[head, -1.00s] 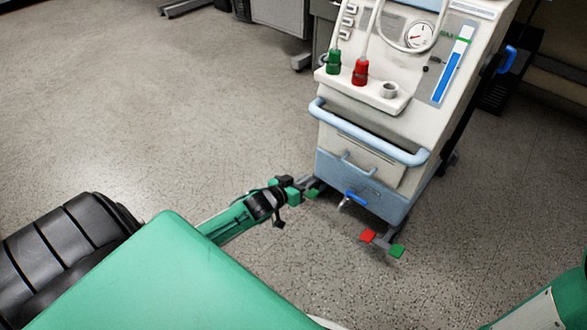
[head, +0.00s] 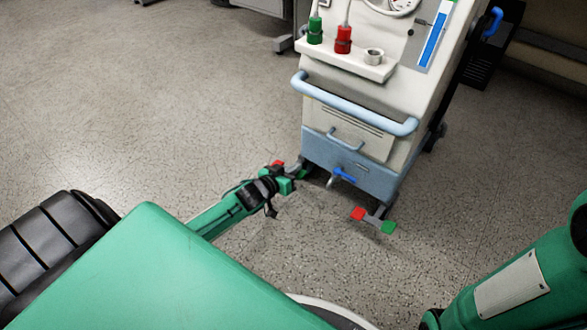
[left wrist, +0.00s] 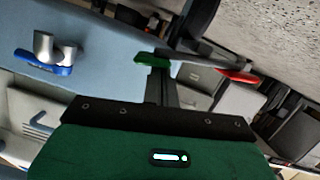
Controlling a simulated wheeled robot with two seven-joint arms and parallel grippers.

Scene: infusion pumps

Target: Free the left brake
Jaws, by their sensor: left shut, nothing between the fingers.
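The left brake is at the cart's front left foot and has a red pedal and a green pedal. In the head view its red pedal (head: 278,163) shows just behind my left gripper (head: 292,175), which partly hides the brake. In the left wrist view the green pedal (left wrist: 152,60) is right at the tips of my shut left gripper (left wrist: 161,78); I cannot tell whether they touch. The red pedal (left wrist: 238,76) lies to the right, clear of the fingers. The fingers hold nothing. My right arm shows at the lower right, its gripper out of view.
The pump cart (head: 350,150) stands upright with a light blue handle (head: 355,108). Its right front foot has another red pedal (head: 358,214) and green pedal (head: 388,227). A blue lever (head: 344,175) sits low on its front. The floor to the left is clear.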

